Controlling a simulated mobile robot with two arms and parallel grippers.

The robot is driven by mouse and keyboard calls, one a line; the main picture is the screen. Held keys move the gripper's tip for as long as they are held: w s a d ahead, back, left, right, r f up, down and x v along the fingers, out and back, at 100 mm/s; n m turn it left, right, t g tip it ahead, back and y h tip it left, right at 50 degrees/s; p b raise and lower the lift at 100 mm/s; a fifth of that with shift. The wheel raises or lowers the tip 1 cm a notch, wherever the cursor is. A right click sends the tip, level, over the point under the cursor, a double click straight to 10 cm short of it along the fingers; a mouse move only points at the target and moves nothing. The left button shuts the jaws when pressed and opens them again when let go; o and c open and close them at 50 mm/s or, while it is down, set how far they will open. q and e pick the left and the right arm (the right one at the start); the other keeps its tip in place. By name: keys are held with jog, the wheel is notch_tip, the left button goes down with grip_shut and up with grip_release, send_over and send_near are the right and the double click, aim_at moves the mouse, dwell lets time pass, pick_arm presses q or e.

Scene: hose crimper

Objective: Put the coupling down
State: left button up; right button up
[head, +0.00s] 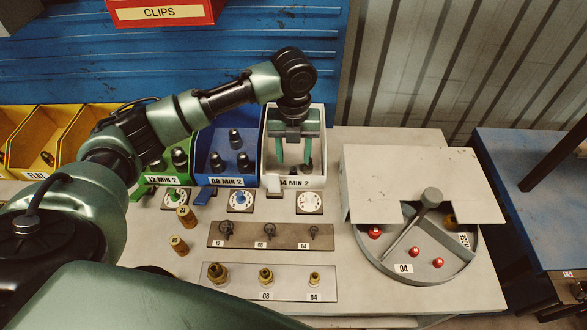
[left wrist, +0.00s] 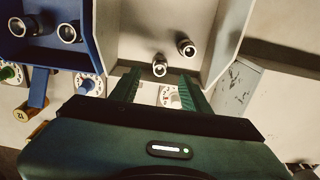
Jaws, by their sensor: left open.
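My left gripper (head: 293,163) is open and points down into the white bin (head: 294,182) labelled 04 MIN 2. In the left wrist view its two green fingers (left wrist: 160,76) are spread with nothing gripped between them. One small dark coupling with a pale end (left wrist: 160,68) lies in the bin, between and just beyond the fingertips as seen there. A second coupling (left wrist: 187,48) lies beside it, nearer the bin's side wall. In the head view the fingers partly hide the bin's contents. My right gripper is not in view.
A blue bin (head: 227,181) and a green bin (head: 155,182) with larger couplings stand to the left. In front are round dials, a dark rack (head: 270,243) and a plate of brass fittings (head: 247,291). The crimper (head: 410,185) with its round tray stands right.

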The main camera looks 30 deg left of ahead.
aim_at(294, 169)
pick_arm(q)
jog(key=shift+r+b, duration=0.3)
jog(key=shift+r, duration=2.1)
